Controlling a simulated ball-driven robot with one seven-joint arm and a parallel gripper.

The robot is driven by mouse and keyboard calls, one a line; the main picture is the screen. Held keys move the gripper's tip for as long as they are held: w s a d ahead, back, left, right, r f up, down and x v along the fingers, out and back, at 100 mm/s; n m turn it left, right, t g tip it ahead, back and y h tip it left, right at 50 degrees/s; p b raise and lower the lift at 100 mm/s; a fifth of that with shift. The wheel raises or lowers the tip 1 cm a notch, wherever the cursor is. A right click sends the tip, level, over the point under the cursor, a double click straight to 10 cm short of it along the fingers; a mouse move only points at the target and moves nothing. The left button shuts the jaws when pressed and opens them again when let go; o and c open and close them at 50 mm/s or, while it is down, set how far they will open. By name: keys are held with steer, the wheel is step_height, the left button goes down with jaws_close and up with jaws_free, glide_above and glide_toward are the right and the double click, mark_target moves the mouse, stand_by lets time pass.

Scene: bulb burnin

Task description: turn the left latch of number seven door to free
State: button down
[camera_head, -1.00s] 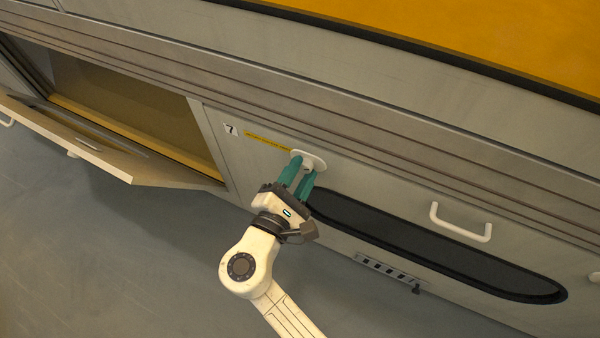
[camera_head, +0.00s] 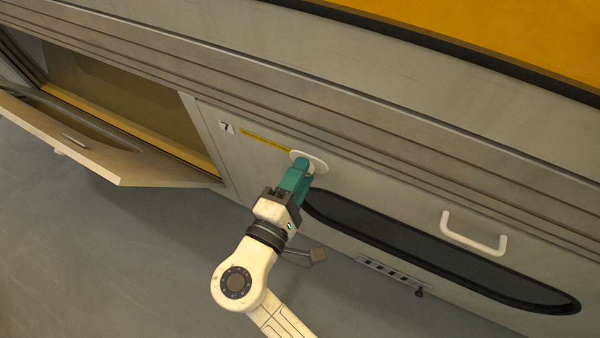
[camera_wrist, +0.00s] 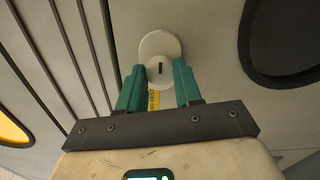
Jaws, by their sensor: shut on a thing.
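Number seven door (camera_head: 390,188) is a grey panel with a "7" label (camera_head: 226,127) and a yellow strip at its upper left. Its left latch (camera_head: 318,164) is a white round plate with a knob, just right of the strip. In the wrist view the latch plate (camera_wrist: 160,43) and the knob with its short dark slot show between the green fingers. My gripper (camera_head: 303,170) is shut on the knob; it also shows in the wrist view (camera_wrist: 159,77). In the head view the fingers overlap and hide most of the knob.
A white handle (camera_head: 473,243) and a long dark window (camera_head: 430,255) are on the door, right of my gripper. At left, a neighbouring door (camera_head: 100,160) hangs open and juts out over the floor. The floor (camera_head: 110,260) below is clear.

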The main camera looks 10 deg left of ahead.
steer(key=shift+f, duration=0.1)
stand_by(0.3)
steer(key=c, duration=0.8)
jaws_free()
steer(key=shift+o, duration=0.2)
steer(key=p+v, duration=0.3)
steer(key=v, duration=0.7)
steer(key=shift+s, duration=0.35)
steer(key=shift+a, duration=0.15)
